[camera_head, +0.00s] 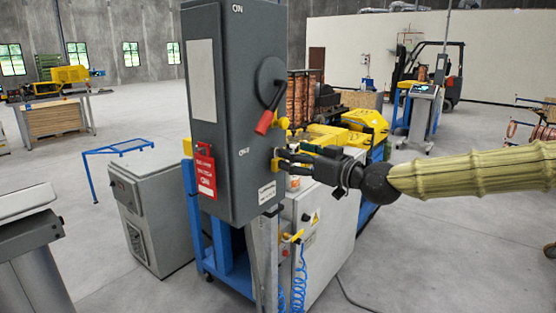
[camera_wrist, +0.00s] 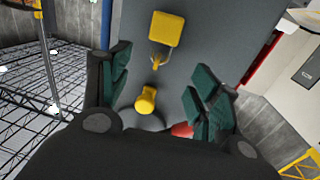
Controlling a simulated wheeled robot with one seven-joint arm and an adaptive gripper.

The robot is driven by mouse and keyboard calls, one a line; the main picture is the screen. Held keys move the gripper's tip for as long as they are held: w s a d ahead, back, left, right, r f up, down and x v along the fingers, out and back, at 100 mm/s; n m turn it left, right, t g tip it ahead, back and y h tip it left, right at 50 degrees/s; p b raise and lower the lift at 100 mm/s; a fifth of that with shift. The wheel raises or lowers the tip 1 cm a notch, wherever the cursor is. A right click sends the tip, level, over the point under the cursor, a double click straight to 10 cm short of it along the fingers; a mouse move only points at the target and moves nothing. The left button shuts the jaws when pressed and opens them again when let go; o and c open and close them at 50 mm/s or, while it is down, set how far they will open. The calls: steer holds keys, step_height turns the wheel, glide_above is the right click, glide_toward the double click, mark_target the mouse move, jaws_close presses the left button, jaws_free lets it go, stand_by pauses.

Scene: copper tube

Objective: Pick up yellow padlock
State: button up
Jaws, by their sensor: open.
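The yellow padlock (camera_wrist: 165,29) hangs against the grey cabinet (camera_wrist: 215,40) in the wrist view, its shackle pointing down in that picture. In the head view a small yellow shape, likely the padlock (camera_head: 276,164), shows at the cabinet's right side by my fingertips. My gripper (camera_head: 285,160) reaches in from the right, close to this side. In the wrist view my gripper (camera_wrist: 160,72) has its green-padded fingers spread apart, with the shackle in line with the gap. Contact with the padlock cannot be told.
A yellow knob (camera_wrist: 147,100) sits between the fingers in the wrist view, with a red part (camera_wrist: 182,130) near it. In the head view a red-handled lever (camera_head: 267,120) stands above my gripper. A red tag (camera_head: 202,173) hangs on the cabinet front. A pale box (camera_head: 318,225) stands below.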

mark_target(272, 149)
steer(key=shift+f+p+x, duration=0.1)
steer(key=shift+p+x, duration=0.9)
steer(key=shift+x, duration=0.45)
steer(key=shift+f+p+x, duration=0.15)
steer(key=shift+p+x, duration=0.8)
steer(key=shift+x, duration=0.45)
steer(key=shift+d, duration=0.1)
steer(key=c, duration=1.2)
steer(key=shift+w+r+b, duration=0.1)
steer(key=shift+r+b, duration=0.05)
steer(key=shift+b, duration=0.15)
steer(key=shift+r+b, duration=0.5)
steer(key=shift+b, duration=0.05)
steer(key=shift+c, duration=0.2)
steer(key=b+v, duration=0.6)
steer(key=v, duration=1.2)
steer(key=shift+r, duration=0.2)
